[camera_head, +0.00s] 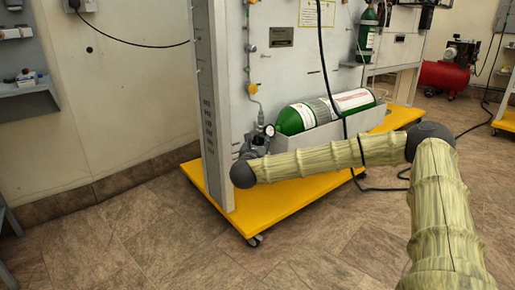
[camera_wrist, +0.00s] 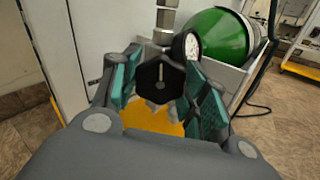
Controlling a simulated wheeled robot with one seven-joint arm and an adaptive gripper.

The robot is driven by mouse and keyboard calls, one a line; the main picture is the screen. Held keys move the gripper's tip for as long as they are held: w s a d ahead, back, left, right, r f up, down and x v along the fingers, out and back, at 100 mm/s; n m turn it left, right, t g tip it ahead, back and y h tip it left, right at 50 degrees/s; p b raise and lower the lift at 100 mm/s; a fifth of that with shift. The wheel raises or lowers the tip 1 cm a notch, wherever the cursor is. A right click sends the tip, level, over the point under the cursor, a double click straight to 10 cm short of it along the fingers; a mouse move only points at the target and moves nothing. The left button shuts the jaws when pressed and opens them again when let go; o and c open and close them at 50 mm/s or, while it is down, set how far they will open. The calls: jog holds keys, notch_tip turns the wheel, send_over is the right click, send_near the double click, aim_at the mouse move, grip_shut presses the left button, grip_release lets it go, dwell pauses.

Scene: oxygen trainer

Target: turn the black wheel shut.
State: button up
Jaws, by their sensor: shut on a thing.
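The black wheel (camera_wrist: 160,85) shows in the wrist view as a dark, many-sided knob with a light pointer line on its face. It sits below a metal fitting (camera_wrist: 164,25) and beside a round gauge (camera_wrist: 186,46). My gripper (camera_wrist: 165,100) has one teal-padded finger on each side of the wheel and is shut on it. In the head view my gripper (camera_head: 250,148) is at the valve end of the green cylinder (camera_head: 325,110), and my arm hides the wheel. The gauge also shows in the head view (camera_head: 269,130).
The cylinder lies in a grey cradle (camera_head: 365,121) on a yellow wheeled base (camera_head: 270,207). A grey upright post (camera_head: 208,110) stands close left of my gripper. A black cable (camera_head: 328,75) hangs in front of the cylinder. The floor at front left is clear.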

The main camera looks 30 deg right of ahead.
jog(key=shift+f+m+b, duration=0.2)
jog(key=shift+m+b, duration=0.2)
jog(key=shift+m, duration=0.2)
jog(key=o, duration=1)
jog(key=shift+s+d, duration=0.1)
jog(key=shift+o, duration=0.2)
jog(key=shift+r, duration=0.15)
jog(key=v, duration=1.2)
